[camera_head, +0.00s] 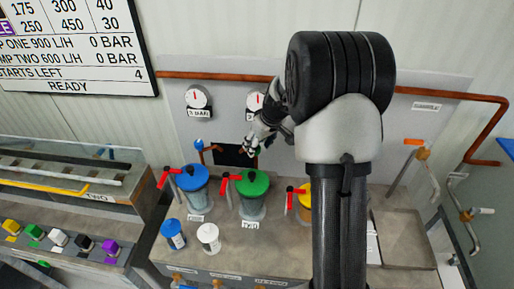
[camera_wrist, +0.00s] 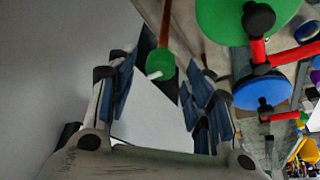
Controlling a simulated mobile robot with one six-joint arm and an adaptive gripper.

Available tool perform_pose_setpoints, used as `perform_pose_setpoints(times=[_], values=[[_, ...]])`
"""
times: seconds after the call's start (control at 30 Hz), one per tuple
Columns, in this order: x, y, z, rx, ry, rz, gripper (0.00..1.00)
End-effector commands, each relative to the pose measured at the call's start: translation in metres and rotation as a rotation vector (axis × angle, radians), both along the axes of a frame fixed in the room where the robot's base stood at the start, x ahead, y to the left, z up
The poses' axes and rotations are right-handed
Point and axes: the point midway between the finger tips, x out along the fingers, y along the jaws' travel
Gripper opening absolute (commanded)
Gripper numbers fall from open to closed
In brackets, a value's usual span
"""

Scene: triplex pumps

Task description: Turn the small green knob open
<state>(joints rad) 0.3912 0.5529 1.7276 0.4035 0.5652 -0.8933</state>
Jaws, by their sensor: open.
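The small green knob (camera_wrist: 160,66) shows in the wrist view, with a short pale lever or pin on its near side. It sits at the end of a copper-brown pipe (camera_wrist: 166,25). My gripper (camera_wrist: 155,76) is open, with its two blue-padded fingers spread on either side of the knob in that picture. The fingers look apart from the knob; the exact depth gap is hard to tell. In the head view my gripper (camera_head: 250,146) is in front of the back panel, above the green-lidded vessel, and I cannot make out the small knob there.
Green-lidded (camera_head: 252,184), blue-lidded (camera_head: 194,178) and yellow-lidded (camera_head: 304,200) vessels with red handles stand below my gripper. A small blue knob (camera_head: 198,143) is to its left. Gauges (camera_head: 198,97) hang on the panel. My arm hides much of the right side.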

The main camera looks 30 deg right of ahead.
Motion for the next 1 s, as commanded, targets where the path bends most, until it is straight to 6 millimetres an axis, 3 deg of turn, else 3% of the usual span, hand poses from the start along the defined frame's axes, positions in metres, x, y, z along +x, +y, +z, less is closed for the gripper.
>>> perform_pose_setpoints(times=[0.1, 0.43, 1.0], values=[[0.0035, 0.0008, -0.0097, 0.000, 0.001, 0.000, 0.47], [0.0049, 0.0009, -0.0118, 0.000, 0.000, -0.001, 0.47], [0.0047, 0.0009, -0.0116, 0.000, 0.000, -0.001, 0.10]])
